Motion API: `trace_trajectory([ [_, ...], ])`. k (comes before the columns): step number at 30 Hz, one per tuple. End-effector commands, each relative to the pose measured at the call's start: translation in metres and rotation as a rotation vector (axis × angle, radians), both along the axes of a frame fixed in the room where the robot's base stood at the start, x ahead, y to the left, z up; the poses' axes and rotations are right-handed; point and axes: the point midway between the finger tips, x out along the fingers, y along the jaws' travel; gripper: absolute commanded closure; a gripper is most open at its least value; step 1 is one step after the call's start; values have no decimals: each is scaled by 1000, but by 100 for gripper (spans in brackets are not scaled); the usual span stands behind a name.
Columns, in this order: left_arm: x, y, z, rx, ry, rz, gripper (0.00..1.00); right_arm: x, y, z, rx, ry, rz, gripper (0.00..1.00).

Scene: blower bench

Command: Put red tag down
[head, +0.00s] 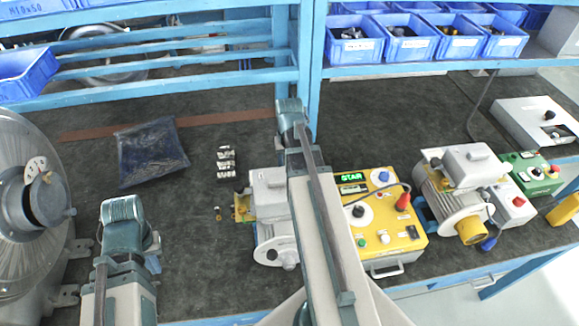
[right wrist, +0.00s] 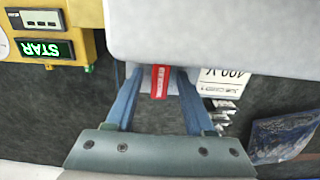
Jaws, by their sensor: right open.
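The red tag (right wrist: 160,82) with pale lettering shows in the right wrist view, against a pale surface. My right gripper (right wrist: 159,74) has its two blue fingers spread on either side of the tag, with a gap at each side. What the tag rests on is hard to tell. In the head view the tag and right fingers are hidden behind my right arm, beside the grey motor (head: 268,196). My left gripper (head: 150,250) is low at the left over the bench; its fingers are mostly hidden, so its opening cannot be told.
A yellow control box (head: 385,215) stands right of the motor. A white card marked 100 V (right wrist: 222,82) lies close to my right fingers. A dark blue bag (head: 150,152) and black-and-white blocks (head: 226,163) lie left. A large round housing (head: 30,240) fills the left edge.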

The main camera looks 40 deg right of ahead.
Motion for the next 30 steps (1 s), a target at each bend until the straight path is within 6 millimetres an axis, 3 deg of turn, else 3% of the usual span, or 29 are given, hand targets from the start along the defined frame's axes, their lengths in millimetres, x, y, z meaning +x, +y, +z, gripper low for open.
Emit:
trace_trajectory([
  [11, 0, 0, 15, 0, 0, 0, 100, 0, 0, 15, 0, 0, 0, 46],
  [30, 0, 0, 107, -3, 0, 12, 100, 0, 0, 107, 0, 0, 0, 46],
])
